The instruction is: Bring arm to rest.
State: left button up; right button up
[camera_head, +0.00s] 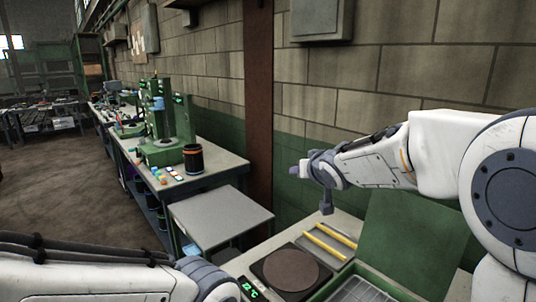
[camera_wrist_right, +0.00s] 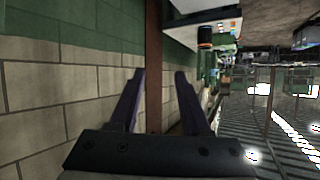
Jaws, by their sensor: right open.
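My right arm reaches in from the right in the head view, raised above the bench. Its gripper (camera_head: 311,187) is in front of the wall, above the yellow rods. In the right wrist view the two dark fingers of the right gripper (camera_wrist_right: 158,78) stand apart with nothing between them. My left arm (camera_head: 90,283) lies along the bottom left of the head view. Its gripper is out of the picture.
Below the right gripper are a hot plate (camera_head: 290,269) with a brown disc, two yellow rods (camera_head: 325,243) and a green panel (camera_head: 405,238). A grey table (camera_head: 220,214) is bare. Left of it, a bench holds a dark cup (camera_head: 193,159) and green machine (camera_head: 162,151).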

jog(key=s+a+f+n+g, duration=0.15)
jog(key=s+f, duration=0.25)
jog(key=s, duration=0.4)
jog(key=s+a+f+n+g, duration=0.1)
jog(key=s+a+f+g, duration=0.15)
jog(key=s+f, duration=0.35)
jog(key=s+a+f+n+g, duration=0.1)
jog(key=s+a+f+g, duration=0.15)
jog(key=s, duration=0.65)
jog(key=s+d+f+n+g, duration=0.1)
jog(key=s+f+g, duration=0.2)
jog(key=s, duration=0.6)
jog(key=s+d+f+n+g+h+b, duration=0.1)
jog(key=s+f+n+g, duration=0.1)
jog(key=s, duration=0.7)
jog(key=shift+f+g, duration=0.55)
jog(key=shift+f, duration=0.1)
